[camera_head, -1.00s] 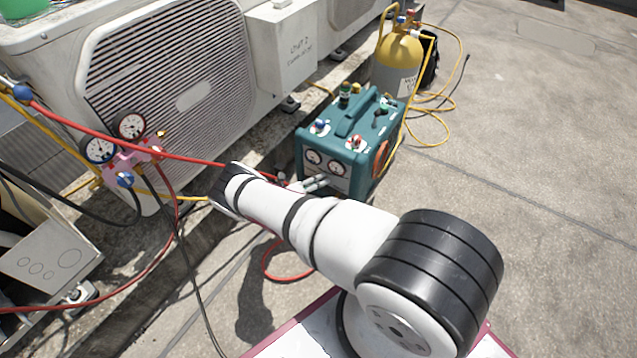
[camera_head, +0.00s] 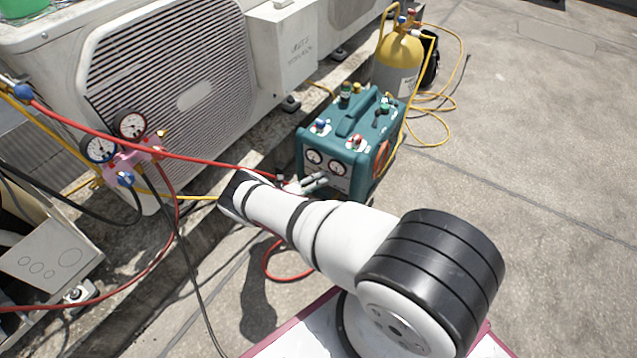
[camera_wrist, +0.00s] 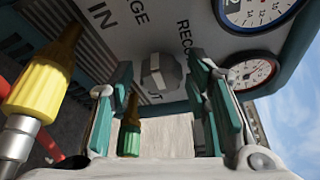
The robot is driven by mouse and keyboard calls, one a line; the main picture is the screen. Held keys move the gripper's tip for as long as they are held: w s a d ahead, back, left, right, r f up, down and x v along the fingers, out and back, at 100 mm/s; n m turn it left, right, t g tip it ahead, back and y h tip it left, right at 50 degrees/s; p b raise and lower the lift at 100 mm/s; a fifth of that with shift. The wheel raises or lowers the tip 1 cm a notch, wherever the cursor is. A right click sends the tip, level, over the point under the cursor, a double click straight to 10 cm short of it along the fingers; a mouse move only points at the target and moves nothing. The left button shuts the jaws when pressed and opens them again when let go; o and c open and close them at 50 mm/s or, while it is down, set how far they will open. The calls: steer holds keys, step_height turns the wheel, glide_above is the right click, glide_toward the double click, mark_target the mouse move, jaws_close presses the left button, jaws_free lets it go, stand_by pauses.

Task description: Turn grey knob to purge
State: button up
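The grey knob (camera_wrist: 160,74) sits on the front panel of the teal recovery machine (camera_head: 350,130). In the wrist view it is a faceted dark grey knob with a paler bar across its face. Parts of words show around it, including "GE", "RECO" and "IN". My gripper (camera_wrist: 159,92) is open, with one finger to the left and one to the right of the knob in this view. I cannot tell whether either finger touches it. In the head view my gripper (camera_head: 308,184) is low at the machine's front, and the knob cannot be made out there.
Two gauges (camera_wrist: 248,72) are at the right of the panel. A yellow hose fitting (camera_wrist: 38,88) and a green-tipped fitting (camera_wrist: 130,138) are close to the left finger. A red hose (camera_head: 215,161) runs to the machine.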

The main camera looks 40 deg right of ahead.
steer(key=shift+a, duration=0.1)
steer(key=a+r, duration=0.1)
steer(key=a, duration=1)
steer(key=shift+a+r, duration=0.2)
steer(key=shift+a, duration=0.15)
steer(key=shift+w, duration=0.1)
